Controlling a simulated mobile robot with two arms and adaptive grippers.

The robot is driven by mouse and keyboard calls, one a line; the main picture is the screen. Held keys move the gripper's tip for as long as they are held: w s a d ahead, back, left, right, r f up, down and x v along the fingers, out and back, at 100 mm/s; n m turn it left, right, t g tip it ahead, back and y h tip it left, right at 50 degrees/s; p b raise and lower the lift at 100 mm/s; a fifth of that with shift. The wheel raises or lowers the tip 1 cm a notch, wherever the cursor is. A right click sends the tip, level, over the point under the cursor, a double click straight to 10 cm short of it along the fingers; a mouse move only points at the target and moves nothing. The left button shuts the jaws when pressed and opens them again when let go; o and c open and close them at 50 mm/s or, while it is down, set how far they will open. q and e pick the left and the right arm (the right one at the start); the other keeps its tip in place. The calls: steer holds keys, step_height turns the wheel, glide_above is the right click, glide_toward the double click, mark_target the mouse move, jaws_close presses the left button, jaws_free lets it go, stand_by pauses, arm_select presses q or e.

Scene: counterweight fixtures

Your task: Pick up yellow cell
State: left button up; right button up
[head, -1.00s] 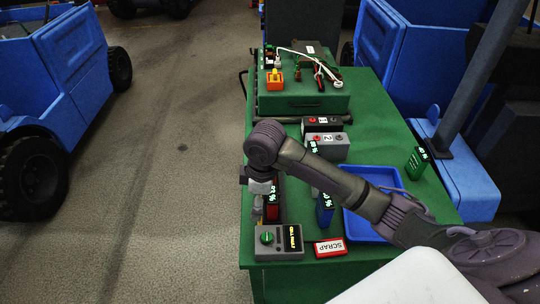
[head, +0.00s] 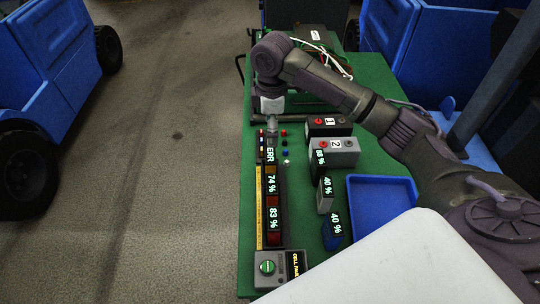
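My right gripper (head: 271,128) points down over the far end of a dark cell rack (head: 283,208) on the green bench. Its fingers are small and partly hidden by the wrist, so I cannot tell whether they are open or hold something. The rack's displays read ERR, 74 % and 83 %. A brownish-orange block (head: 270,170) shows near the 74 % display and a red block (head: 273,240) near the 83 % one. A plainly yellow cell is not clear; a thin yellow strip (head: 259,205) runs along the rack's left side. My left gripper is not in view.
A dark cell (head: 318,170), a grey cell (head: 325,203) and a blue cell (head: 330,241) stand right of the rack. Boxes numbered 1 (head: 328,131) and 2 (head: 348,158) stand behind. An empty blue tray (head: 375,215) lies right. A control box (head: 268,274) stands in front.

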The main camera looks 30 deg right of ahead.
mark_target(270, 154)
steer(key=f, duration=0.4)
steer(key=f+p, duration=0.1)
steer(key=f, duration=0.2)
steer(key=shift+s+a, duration=0.2)
steer(key=shift+s, duration=0.15)
steer(key=shift+w+f, duration=0.1)
steer(key=shift+f, duration=0.15)
step_height(270, 154, down, 4)
steer(key=shift+a+f+p, duration=0.1)
steer(key=shift+a+p, duration=0.05)
steer(key=shift+p, duration=0.6)
steer(key=shift+f, duration=0.5)
steer(key=shift+c, duration=1.1)
steer(key=c, duration=1.1)
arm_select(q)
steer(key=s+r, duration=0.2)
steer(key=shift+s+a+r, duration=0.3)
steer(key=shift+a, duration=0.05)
arm_select(e)
steer(key=shift+w+r, duration=0.1)
steer(key=shift+r, duration=0.05)
